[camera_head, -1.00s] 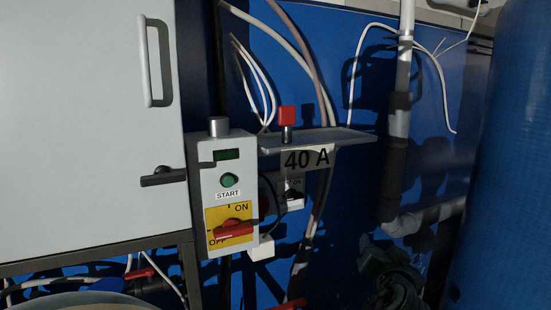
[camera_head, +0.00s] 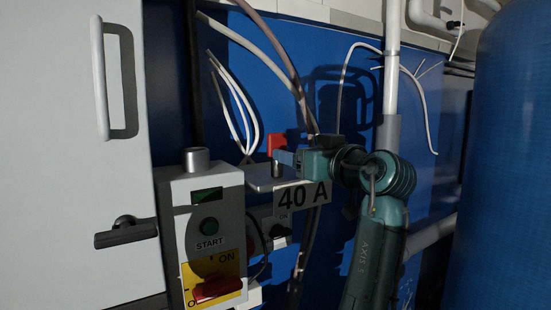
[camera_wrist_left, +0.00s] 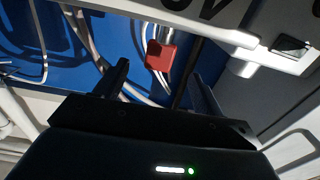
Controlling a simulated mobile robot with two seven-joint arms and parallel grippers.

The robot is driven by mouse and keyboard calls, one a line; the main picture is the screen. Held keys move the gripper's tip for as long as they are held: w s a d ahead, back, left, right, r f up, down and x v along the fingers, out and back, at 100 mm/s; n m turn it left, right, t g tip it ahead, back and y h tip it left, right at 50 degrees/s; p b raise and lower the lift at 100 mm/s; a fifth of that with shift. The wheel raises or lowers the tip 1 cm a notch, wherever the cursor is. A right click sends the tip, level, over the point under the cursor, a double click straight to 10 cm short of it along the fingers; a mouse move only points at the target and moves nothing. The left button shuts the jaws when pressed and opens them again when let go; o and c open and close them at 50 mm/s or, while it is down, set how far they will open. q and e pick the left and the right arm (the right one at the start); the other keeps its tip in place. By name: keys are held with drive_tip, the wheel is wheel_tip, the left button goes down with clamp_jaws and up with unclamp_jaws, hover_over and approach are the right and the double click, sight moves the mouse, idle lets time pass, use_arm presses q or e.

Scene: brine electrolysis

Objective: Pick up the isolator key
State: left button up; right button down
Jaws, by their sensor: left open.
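The isolator key has a red square head (camera_head: 277,142) on a short dark stem and stands upright on a small grey shelf (camera_head: 255,183) with a "40 A" label (camera_head: 302,195). My left gripper (camera_head: 284,157) is beside it, just right of the stem below the red head, and partly covers the key. In the left wrist view, the fingers of my left gripper (camera_wrist_left: 161,75) are spread apart. There the red head (camera_wrist_left: 160,55) lies in line with the gap between the fingertips; I cannot tell whether either finger touches it. My right gripper is not in view.
A control box (camera_head: 205,240) with a START button and a red ON/OFF handle (camera_head: 217,289) stands left of the shelf. White cables (camera_head: 232,100) hang behind the key against the blue wall. A pipe (camera_head: 391,70) and a large blue tank (camera_head: 515,160) are at right.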

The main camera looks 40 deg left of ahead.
sight(274, 140)
use_arm(q)
drive_tip(key=p+x, duration=0.3)
drive_tip(key=x, duration=0.6)
drive_tip(key=shift+f, duration=0.2)
drive_tip(key=shift+s, duration=0.1)
drive_tip(key=c, duration=1.1)
